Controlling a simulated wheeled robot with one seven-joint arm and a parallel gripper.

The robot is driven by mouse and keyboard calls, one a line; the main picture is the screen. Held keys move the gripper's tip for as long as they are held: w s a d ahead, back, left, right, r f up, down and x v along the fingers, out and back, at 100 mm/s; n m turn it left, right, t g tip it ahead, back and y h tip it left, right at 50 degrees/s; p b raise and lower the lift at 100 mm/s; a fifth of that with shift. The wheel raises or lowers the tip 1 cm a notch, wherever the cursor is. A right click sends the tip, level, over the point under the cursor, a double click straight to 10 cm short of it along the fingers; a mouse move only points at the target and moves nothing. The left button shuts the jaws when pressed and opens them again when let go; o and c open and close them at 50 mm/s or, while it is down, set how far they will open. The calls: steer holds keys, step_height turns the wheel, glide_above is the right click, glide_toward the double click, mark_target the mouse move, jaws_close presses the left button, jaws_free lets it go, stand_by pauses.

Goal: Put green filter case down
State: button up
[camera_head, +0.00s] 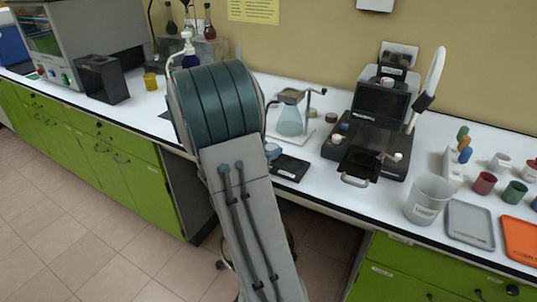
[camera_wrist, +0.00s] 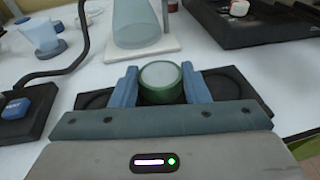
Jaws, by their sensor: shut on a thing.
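My gripper (camera_wrist: 161,85) is shut on the green filter case (camera_wrist: 182,80), a round green case with a pale top, held between its two blue fingers in the wrist view. Below and behind it is a flat black plate (camera_wrist: 243,85), which also shows in the head view as a black pad (camera_head: 289,167) on the white bench. I cannot tell whether the case touches the plate.
A conical flask (camera_wrist: 136,22) stands on a white base behind the gripper. A blue cup (camera_wrist: 43,36) and a cable are at the left. The black instrument (camera_head: 371,125) stands right of the pad. A clear beaker (camera_head: 427,198), grey tray (camera_head: 470,223) and orange tray (camera_head: 521,239) are farther right.

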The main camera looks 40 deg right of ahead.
steer(key=shift+f, duration=0.9)
steer(key=shift+f, duration=0.2)
steer(key=o, duration=1)
steer(key=shift+c, duration=0.2)
steer(key=shift+r, duration=0.1)
